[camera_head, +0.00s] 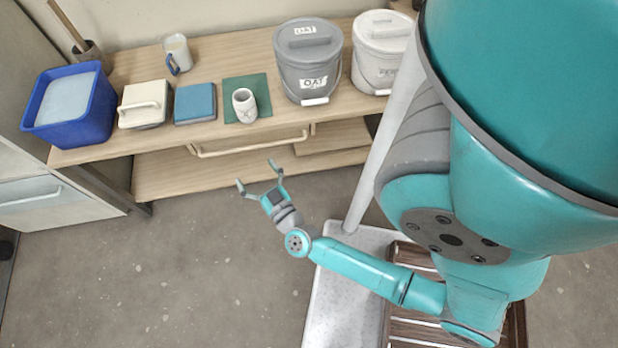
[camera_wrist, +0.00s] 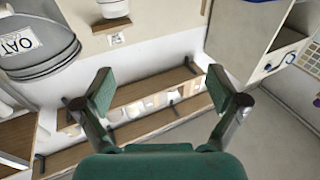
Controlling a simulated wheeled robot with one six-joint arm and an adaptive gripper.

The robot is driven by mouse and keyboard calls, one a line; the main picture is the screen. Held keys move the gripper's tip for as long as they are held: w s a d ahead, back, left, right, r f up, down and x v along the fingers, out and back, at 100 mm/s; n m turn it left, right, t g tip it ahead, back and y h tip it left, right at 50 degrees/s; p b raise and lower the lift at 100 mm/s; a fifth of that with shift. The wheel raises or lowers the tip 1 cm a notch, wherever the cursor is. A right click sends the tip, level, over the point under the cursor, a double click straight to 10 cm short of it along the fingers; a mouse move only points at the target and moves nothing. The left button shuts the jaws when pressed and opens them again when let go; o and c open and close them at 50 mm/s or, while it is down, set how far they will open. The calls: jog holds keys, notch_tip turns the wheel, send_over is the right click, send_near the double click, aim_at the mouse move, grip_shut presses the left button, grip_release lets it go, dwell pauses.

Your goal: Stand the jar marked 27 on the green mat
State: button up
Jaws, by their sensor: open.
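A small whitish jar (camera_head: 244,106) stands upright on the green mat (camera_head: 259,84) on the wooden bench top in the head view. Its open mouth shows, but I cannot read any number on it. My gripper (camera_head: 257,174) is open and empty, in front of and below the bench edge, apart from the jar. In the wrist view my open gripper (camera_wrist: 161,88) has nothing between its fingers. I cannot make out the jar or the mat for certain in that view.
On the bench (camera_head: 240,45) are a grey bucket marked OAT (camera_head: 308,61), a white bucket (camera_head: 381,72), a blue block (camera_head: 195,103), a cream handled block (camera_head: 142,98), a blue tub (camera_head: 75,117) and a mug (camera_head: 178,54). Floor in front is clear.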

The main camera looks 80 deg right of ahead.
jog(key=s+a+r+n+y, duration=0.4)
jog(key=s+a+r+y, duration=0.2)
jog(key=s+a, duration=0.3)
jog(key=s+a+r+n+t+y, duration=0.1)
jog(key=s+a+r+n+y, duration=0.3)
jog(key=s+a, duration=0.5)
notch_tip(320, 180, up, 2)
jog(key=a+y, duration=0.1)
jog(key=y, duration=0.1)
jog(key=shift+a+r+y, duration=0.15)
jog(key=shift+y, duration=0.25)
jog(key=shift+o, duration=0.4)
jog(key=shift+s+a+r+n, duration=0.2)
jog(key=shift+s+r+n, duration=0.15)
jog(key=shift+s, duration=0.1)
jog(key=n+g+h, duration=0.8)
jog(key=n+h, duration=0.8)
jog(key=n, duration=0.6)
send_near(245, 108)
jog(key=x, duration=0.7)
jog(key=shift+w+d, duration=0.2)
jog(key=shift+d, duration=0.05)
jog(key=shift+x, duration=2.9)
jog(key=shift+f+n, duration=0.2)
jog(key=shift+n, duration=0.05)
